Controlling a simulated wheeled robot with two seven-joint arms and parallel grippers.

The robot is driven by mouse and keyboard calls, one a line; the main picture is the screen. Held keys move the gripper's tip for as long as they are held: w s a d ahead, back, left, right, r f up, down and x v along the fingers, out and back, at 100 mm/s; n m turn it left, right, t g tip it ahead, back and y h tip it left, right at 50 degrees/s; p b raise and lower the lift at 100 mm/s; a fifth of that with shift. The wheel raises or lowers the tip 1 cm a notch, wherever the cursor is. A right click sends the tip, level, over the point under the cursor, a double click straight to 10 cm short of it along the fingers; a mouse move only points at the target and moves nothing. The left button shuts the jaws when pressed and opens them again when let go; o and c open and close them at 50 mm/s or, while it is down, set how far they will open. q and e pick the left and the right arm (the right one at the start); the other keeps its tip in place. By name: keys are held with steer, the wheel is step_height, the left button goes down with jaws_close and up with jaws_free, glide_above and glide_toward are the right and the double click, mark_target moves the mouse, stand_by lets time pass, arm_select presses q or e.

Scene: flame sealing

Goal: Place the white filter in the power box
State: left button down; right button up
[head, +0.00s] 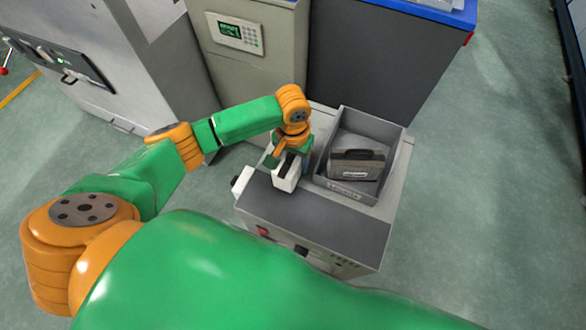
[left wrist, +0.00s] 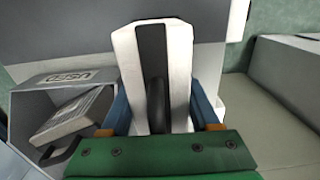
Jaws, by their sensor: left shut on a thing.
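The white filter (left wrist: 181,60), a white block with a black strip along its middle, is held between the two blue fingers of my left gripper (left wrist: 159,106). In the head view the filter (head: 286,182) is below my left gripper (head: 288,162), over the left part of the machine's dark top. I cannot tell whether it touches that top. The machine (head: 318,223) is a grey box with a dark top and a red button on its front; I cannot tell if it is the power box. My right gripper is not in view.
A grey open bin (head: 387,129) stands right of my left gripper, with a brown-grey case (head: 357,165) in it. In the left wrist view the bin (left wrist: 84,76) reads "USED". A cabinet with a keypad (head: 238,33) stands behind. The floor at right is clear.

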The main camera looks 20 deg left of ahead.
arm_select(q)
step_height(320, 180, down, 3)
steer(key=shift+s+f+b, duration=0.1)
steer(key=shift+b, duration=0.35)
steer(key=shift+r, duration=0.2)
steer(key=shift+c, duration=0.6)
jaws_free()
steer(key=shift+f, duration=0.1)
